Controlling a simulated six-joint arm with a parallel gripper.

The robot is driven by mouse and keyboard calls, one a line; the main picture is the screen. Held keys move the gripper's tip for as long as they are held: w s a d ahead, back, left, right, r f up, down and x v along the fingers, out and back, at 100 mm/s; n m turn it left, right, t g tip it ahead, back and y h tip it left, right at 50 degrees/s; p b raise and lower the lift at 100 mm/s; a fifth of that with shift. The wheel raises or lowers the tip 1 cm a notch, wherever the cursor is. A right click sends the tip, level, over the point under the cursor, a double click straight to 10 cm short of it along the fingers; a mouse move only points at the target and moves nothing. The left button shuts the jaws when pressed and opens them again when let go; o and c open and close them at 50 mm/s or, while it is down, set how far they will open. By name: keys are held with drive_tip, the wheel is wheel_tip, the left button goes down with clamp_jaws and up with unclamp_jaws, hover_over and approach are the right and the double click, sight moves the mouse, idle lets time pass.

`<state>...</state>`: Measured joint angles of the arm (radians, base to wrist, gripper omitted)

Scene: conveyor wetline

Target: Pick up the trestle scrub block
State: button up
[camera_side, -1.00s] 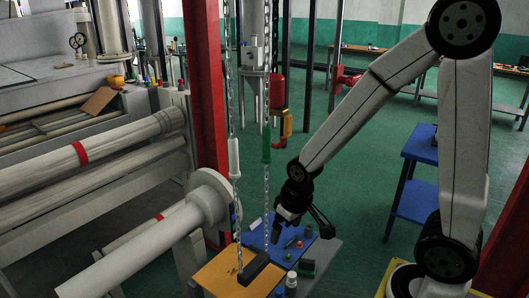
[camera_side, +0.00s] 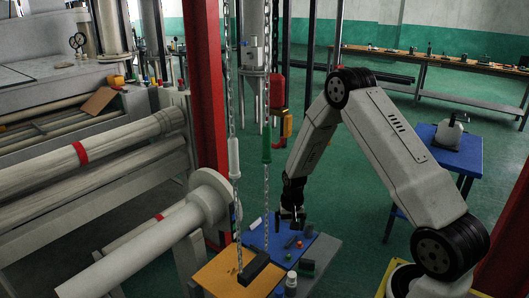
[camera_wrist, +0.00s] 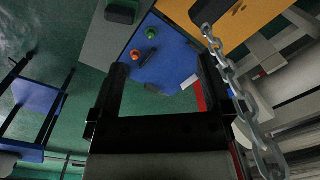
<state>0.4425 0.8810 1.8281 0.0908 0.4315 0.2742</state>
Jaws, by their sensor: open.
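My gripper (camera_side: 292,216) hangs over the blue board in the side view, its fingers pointing down. In the wrist view my gripper (camera_wrist: 162,70) has its two fingers wide apart with nothing clearly held between them. Two dark blocks could be the scrub block, and I cannot tell which. One is a dark green block (camera_side: 307,266) on the grey surface; it also shows at the top of the wrist view (camera_wrist: 122,11). The other is a longer black block (camera_side: 254,267) on the orange board, with its end at the wrist view's top (camera_wrist: 208,11). My gripper is apart from both.
The blue board (camera_side: 262,238) carries small coloured parts and a white bar (camera_side: 255,223). A white bottle (camera_side: 291,280) stands near the front. Chains (camera_side: 266,190) hang beside the orange board (camera_side: 215,275). Rollers (camera_side: 150,250) and a red post (camera_side: 209,110) stand left.

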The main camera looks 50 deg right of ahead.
sight(307, 260)
drive_tip(key=s+d+f+m, duration=0.1)
drive_tip(key=d+f, duration=0.1)
drive_tip(key=f, duration=0.2)
drive_tip(key=s+d+f+m, duration=0.1)
drive_tip(key=d+f+m, duration=0.1)
drive_tip(key=d+f, duration=0.1)
drive_tip(key=s+d+f+m, duration=0.1)
drive_tip(key=d+f, duration=0.2)
drive_tip(key=f, duration=0.3)
drive_tip(key=shift+s+f+g+y, duration=0.1)
drive_tip(key=shift+s+g+y, duration=0.15)
drive_tip(key=shift+g+y, duration=0.15)
drive_tip(key=shift+s+a+f, duration=0.1)
drive_tip(key=shift+f, duration=1.15)
drive_tip(key=shift+f, duration=0.1)
drive_tip(key=shift+s+a+f, duration=0.15)
drive_tip(key=shift+a+f, duration=0.05)
drive_tip(key=shift+f, duration=1.05)
drive_tip(key=shift+s+a+f, duration=0.1)
drive_tip(key=shift+a+f, duration=0.05)
drive_tip(key=shift+f, duration=1.1)
drive_tip(key=c, duration=1.1)
drive_tip(key=shift+r, duration=0.15)
drive_tip(key=shift+c, duration=0.2)
